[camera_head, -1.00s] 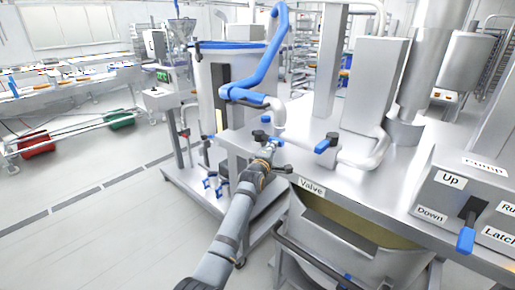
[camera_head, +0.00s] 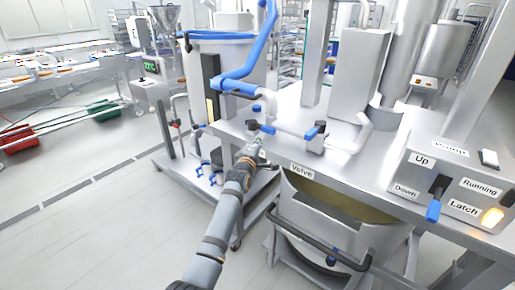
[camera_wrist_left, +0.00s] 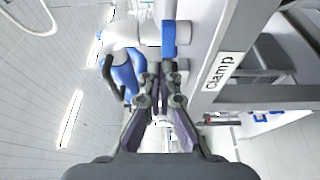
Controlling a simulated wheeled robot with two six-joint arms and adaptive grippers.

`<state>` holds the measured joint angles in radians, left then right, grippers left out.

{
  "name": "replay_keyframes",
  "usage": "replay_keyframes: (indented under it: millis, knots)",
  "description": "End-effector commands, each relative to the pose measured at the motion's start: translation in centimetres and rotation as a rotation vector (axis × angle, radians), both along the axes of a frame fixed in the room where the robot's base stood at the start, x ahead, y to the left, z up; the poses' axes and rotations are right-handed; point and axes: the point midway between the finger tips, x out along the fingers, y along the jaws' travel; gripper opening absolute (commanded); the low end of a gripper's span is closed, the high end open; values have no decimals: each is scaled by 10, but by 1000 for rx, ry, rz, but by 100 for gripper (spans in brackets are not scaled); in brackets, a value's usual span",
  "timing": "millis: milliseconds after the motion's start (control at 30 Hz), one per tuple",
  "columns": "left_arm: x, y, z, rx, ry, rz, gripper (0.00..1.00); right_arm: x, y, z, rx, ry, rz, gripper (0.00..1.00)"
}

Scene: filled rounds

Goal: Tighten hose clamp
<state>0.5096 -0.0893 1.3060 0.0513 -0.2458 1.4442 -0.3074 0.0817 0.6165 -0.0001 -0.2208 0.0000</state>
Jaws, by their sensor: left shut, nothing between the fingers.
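My left gripper (camera_head: 257,153) is shut and empty, just in front of the steel table's edge. In the head view it is below a pipe fitting with a blue band (camera_head: 265,128) and a black knob (camera_head: 252,125). In the left wrist view the closed fingers (camera_wrist_left: 160,68) point toward a blue piece (camera_wrist_left: 168,38) on a white pipe (camera_wrist_left: 122,36). A plate labelled Clamp (camera_wrist_left: 222,70) is right of the fingers. I cannot tell whether the fingertips touch the fitting. The blue hose (camera_head: 256,58) rises behind it. My right gripper is not in view.
A Valve label (camera_head: 302,171) is on the table edge, with a second blue handle (camera_head: 311,135) behind it. A steel bin (camera_head: 335,225) stands below. At right is a control box with a blue lever (camera_head: 433,211) and a lit yellow lamp (camera_head: 493,216). Floor at left is open.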

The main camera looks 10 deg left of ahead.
Motion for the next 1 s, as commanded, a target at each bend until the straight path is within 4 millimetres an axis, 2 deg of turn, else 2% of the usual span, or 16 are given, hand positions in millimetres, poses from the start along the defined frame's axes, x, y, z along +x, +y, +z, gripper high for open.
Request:
replay_keyframes:
  millis: [33, 133, 233, 433, 767, 1000]
  knots:
    - [-10, -4, 9, -2, 5, -1, 0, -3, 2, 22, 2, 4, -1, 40]
    - [-30, -12, 8, -3, 6, 0, 0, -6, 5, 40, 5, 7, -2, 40]
    - [-48, -19, 6, -3, 6, 0, 0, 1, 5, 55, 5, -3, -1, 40]
    - [-68, -27, 0, -1, 3, 0, 0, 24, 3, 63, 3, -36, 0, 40]
    - [-70, -27, -1, 1, 2, 0, 0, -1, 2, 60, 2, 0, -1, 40]
    - [-70, -27, -1, 1, 2, 0, 0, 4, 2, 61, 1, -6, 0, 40]
